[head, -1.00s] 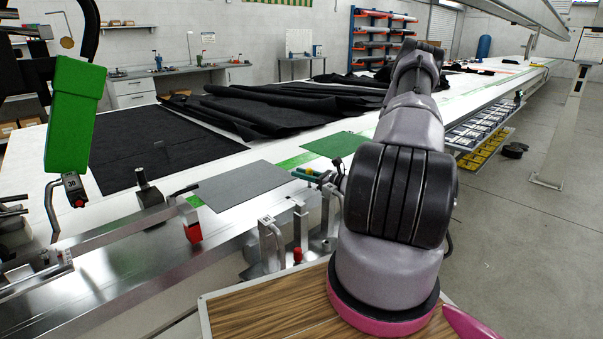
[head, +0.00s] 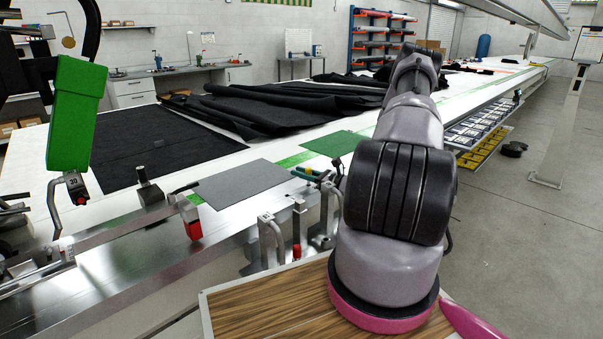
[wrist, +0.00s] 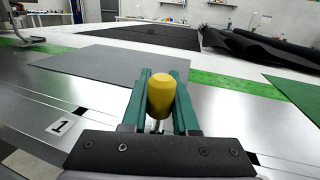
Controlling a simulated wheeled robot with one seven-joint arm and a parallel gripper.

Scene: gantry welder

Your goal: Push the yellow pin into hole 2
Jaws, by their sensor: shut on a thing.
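The yellow pin (wrist: 161,95) stands between the two green fingers of my gripper (wrist: 160,100) in the wrist view. The fingers are shut on it, and a thin metal part shows below its yellow head. In the head view my gripper (head: 308,173) shows only as small green fingers beside the grey sheet, partly behind my arm. A label "1" (wrist: 60,126) lies on the metal surface to the left of my gripper in the wrist view. No hole marked 2 can be made out; the area under the pin is hidden.
A grey sheet (head: 243,183) lies on the table just beyond my gripper, with a green sheet (head: 336,144) behind. Metal clamps (head: 268,240) stand along the near edge. A green upright part (head: 75,115) and a red-tipped stop (head: 193,225) are at left.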

